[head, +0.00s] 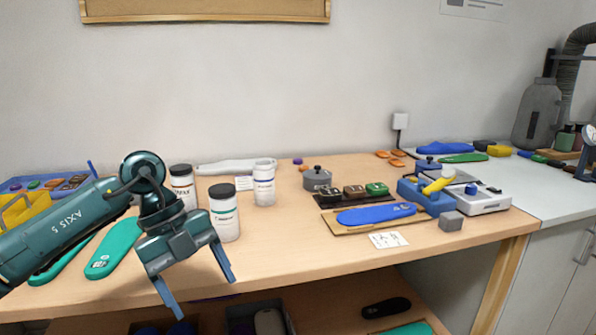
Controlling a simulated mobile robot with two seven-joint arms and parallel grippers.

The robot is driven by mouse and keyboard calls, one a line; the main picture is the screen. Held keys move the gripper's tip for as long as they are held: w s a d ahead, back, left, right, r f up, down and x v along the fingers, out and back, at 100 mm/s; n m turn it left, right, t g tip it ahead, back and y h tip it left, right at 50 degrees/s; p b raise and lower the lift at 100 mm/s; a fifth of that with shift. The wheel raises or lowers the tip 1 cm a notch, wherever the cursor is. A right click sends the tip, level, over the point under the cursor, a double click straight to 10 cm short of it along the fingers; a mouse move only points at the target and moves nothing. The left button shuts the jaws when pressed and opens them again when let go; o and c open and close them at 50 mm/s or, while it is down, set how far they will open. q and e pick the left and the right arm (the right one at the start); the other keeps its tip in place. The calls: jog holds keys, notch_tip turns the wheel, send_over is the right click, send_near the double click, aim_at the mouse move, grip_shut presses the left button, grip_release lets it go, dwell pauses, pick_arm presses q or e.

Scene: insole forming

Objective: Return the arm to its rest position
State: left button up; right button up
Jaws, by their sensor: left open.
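My left gripper (198,279) hangs in front of the wooden table (330,250) at the left, fingers pointing down and spread apart with nothing between them. My left arm (70,228) comes in from the left edge, bent at the wrist. The gripper is in front of the white jars and partly hides the table's front edge. My right gripper is not in the head view.
Two teal insoles (114,249) lie left of the gripper. White jars with dark lids (224,212) stand close behind it. A blue insole (376,214) lies on a board, beside a blue device (425,196). The table's middle front is clear.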

pick_arm(q)
jog(key=s+d+f+m+g+h, duration=0.35)
jog(key=s+d+h, duration=0.45)
jog(key=d, duration=0.5)
jog(key=s+d+r+n+t+h, duration=0.3)
jog(key=s+d+r+h, duration=0.15)
jog(key=h, duration=0.55)
jog(key=w+a+f+n+t+y, duration=0.1)
jog(key=a+f+n+t+y, duration=0.3)
jog(key=n+t, duration=0.65)
jog(key=w+a+f+n+t+y, duration=0.1)
jog(key=a+f+n+t+y, duration=0.1)
jog(key=a+n+t+y, duration=0.65)
jog(key=s+a+f+n+g+y+p, duration=0.4)
jog(key=f+p, duration=0.5)
jog(key=p, duration=0.8)
jog(key=shift+s+n+g+y, duration=1.05)
jog(key=shift+s+n+y, duration=0.25)
jog(key=shift+s, duration=0.2)
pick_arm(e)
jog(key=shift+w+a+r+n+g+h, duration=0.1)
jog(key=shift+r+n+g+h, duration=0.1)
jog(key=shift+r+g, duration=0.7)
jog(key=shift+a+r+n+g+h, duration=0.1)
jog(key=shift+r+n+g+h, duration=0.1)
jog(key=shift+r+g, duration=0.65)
